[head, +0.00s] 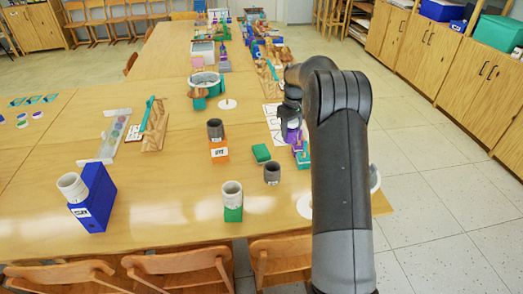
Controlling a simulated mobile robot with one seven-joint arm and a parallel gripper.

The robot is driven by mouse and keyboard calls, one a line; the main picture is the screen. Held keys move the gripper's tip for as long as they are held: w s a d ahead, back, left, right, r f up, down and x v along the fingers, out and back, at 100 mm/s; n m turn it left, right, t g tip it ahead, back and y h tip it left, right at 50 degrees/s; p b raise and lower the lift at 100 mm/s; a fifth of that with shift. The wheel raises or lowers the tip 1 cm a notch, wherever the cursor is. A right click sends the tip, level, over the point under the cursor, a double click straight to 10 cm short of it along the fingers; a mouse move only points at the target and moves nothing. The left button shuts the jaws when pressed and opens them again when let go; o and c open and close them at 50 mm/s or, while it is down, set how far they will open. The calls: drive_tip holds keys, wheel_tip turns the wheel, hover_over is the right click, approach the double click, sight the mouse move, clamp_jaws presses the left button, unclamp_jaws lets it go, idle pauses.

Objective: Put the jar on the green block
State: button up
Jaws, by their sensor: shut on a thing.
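My gripper (291,112) is over the right part of the table, partly hidden by my arm. It is shut on a small purple thing (293,127), mostly hidden; I cannot tell if this is a jar. A green block (261,153) lies bare on the table to the lower left of my gripper. Another green block (233,214) stands nearer, with a pale grey jar-like cup (232,194) on top. A dark grey cup (272,174) stands on the table between them. A grey cup (215,129) sits on an orange block (219,152).
A blue box (96,202) with a white cup (72,186) on it stands at left. A teal block (304,160) is beside my arm. A wooden stand (155,127) and a pot (205,83) are farther back. Chairs line the near edge. Bare table lies left of the orange block.

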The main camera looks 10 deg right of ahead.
drive_tip(key=shift+w+a+f, duration=1)
drive_tip(key=shift+a+f, duration=0.6)
drive_tip(key=shift+f, duration=0.2)
drive_tip(key=shift+w+a+f, duration=1)
drive_tip(key=shift+a+f, duration=0.55)
drive_tip(key=shift+f, duration=0.25)
drive_tip(key=shift+w+a+f, duration=1)
drive_tip(key=shift+a+f, duration=0.6)
drive_tip(key=shift+f, duration=0.2)
drive_tip(key=shift+f, duration=0.15)
drive_tip(key=o, duration=1.2)
